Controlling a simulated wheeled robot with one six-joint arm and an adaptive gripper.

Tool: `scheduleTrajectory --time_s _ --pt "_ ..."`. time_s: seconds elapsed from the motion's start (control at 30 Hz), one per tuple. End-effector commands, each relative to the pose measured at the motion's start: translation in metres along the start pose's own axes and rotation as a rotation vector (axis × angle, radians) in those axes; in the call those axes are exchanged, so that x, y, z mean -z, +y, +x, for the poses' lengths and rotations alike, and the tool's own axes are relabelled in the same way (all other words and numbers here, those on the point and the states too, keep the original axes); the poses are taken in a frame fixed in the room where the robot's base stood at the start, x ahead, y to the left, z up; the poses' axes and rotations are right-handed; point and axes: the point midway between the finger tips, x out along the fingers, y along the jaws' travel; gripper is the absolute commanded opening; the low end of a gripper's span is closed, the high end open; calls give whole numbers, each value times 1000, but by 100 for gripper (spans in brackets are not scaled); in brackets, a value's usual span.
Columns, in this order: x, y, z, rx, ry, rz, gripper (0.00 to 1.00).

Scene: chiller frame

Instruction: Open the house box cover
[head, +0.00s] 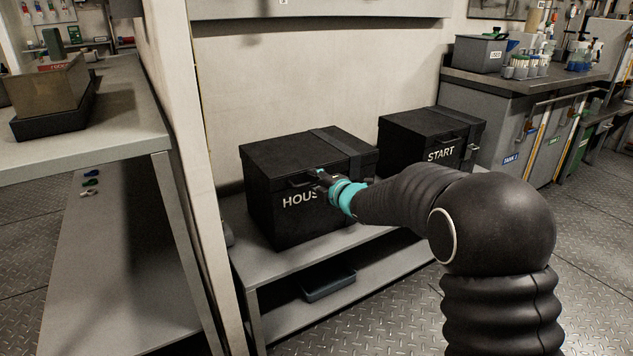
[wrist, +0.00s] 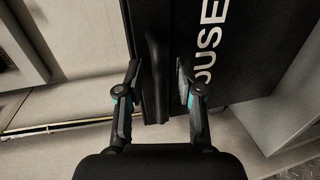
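The house box (head: 280,211) is a black box with white lettering on its front, partly hidden by my gripper. It stands on a grey shelf, and its cover (head: 290,152) lies shut on top. A dark handle (head: 300,183) sits at the cover's front edge. My gripper (head: 318,177) is at the front of the box, by this handle. In the wrist view my gripper (wrist: 161,75) has its two fingers apart, with the dark handle bar (wrist: 155,65) between them. The left finger is close to the bar, but I cannot tell if it touches. The box front (wrist: 222,50) shows "OUSE" lettering.
A second black box marked START (head: 440,154) stands to the right on the same shelf (head: 290,258). A dark tray (head: 328,284) lies on the level below. A wall panel and a grey table (head: 100,130) are at the left.

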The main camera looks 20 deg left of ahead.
Motion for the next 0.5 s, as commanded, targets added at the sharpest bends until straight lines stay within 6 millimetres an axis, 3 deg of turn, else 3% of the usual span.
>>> scheduleTrajectory --time_s 0.03,0.17,0.2,0.5 --pt "0 0 0 0 0 0 37" --pt "0 0 0 0 0 0 4" --pt "0 0 0 0 0 0 0" --pt "0 1 0 0 0 0 0"
